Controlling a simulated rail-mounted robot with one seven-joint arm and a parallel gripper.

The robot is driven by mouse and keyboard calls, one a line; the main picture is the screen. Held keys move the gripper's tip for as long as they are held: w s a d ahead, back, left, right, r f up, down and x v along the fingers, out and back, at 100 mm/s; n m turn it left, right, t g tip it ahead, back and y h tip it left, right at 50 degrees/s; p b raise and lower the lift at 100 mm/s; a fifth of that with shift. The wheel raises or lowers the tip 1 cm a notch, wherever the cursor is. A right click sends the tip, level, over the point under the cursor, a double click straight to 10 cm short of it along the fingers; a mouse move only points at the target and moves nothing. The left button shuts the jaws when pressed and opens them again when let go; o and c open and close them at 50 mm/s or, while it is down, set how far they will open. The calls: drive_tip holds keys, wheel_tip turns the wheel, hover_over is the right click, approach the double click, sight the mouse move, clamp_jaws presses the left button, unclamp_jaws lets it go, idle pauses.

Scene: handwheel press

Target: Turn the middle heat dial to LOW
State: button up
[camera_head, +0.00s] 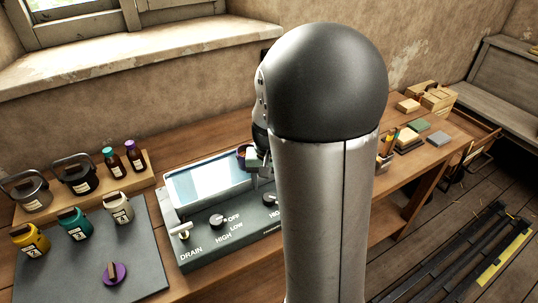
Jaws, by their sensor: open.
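The grey panel (232,240) in front of a lit, pale basin (210,185) carries the dials. The dial nearest the left (217,222) has OFF, LOW and HIGH printed around it. A second dial (270,199) sits further right, beside my arm; its label is mostly covered, with only part of a word showing. My large arm link hides the rest of the panel, so I cannot tell the middle dial's full setting. My gripper (254,160) is partly visible left of the arm, over the basin's right end. It is open; its fingertips are not clear.
A drain lever (183,235) stands at the panel's left end. A wooden rack (140,176) holds bottles behind. Blocks and a brush holder stand right of my arm.

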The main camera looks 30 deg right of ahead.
sight(269, 197)
wheel_tip(269, 197, up, 12)
drive_tip(key=shift+f+b, duration=0.15)
drive_tip(key=shift+b, duration=0.2)
